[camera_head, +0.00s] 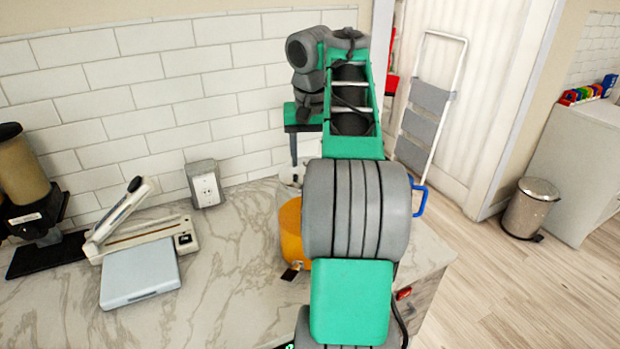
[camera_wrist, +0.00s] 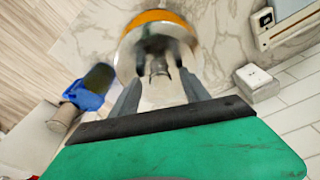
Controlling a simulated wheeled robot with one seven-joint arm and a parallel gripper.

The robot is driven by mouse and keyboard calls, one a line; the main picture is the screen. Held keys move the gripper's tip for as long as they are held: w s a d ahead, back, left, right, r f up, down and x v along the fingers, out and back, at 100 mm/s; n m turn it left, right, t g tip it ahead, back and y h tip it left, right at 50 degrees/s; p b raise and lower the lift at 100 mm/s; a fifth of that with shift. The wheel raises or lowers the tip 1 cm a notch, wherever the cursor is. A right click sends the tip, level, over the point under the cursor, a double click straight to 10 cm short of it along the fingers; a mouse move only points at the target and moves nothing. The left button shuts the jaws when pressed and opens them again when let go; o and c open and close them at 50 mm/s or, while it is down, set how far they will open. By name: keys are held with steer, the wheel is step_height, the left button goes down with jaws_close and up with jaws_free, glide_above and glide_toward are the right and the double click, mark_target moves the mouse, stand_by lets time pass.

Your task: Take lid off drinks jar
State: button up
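The drinks jar (camera_head: 291,232) stands on the marble counter, holding orange liquid, partly hidden behind my arm. Its pale lid (camera_head: 291,174) shows only in part in the head view. In the wrist view the jar (camera_wrist: 160,16) is seen from above, with the lid's small grey knob (camera_wrist: 159,67) near the middle. My gripper (camera_wrist: 160,52) points down over the lid, its two dark fingers apart on either side of the knob. I cannot tell whether either finger touches it. In the head view one finger reaches down to the lid; the other is hidden.
An outlet box (camera_head: 205,184) stands by the tiled wall. A blue handle (camera_head: 420,197) is right of my arm. The counter's front middle is clear.

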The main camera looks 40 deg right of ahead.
jaws_close()
stand_by(0.3)
stand_by(0.9)
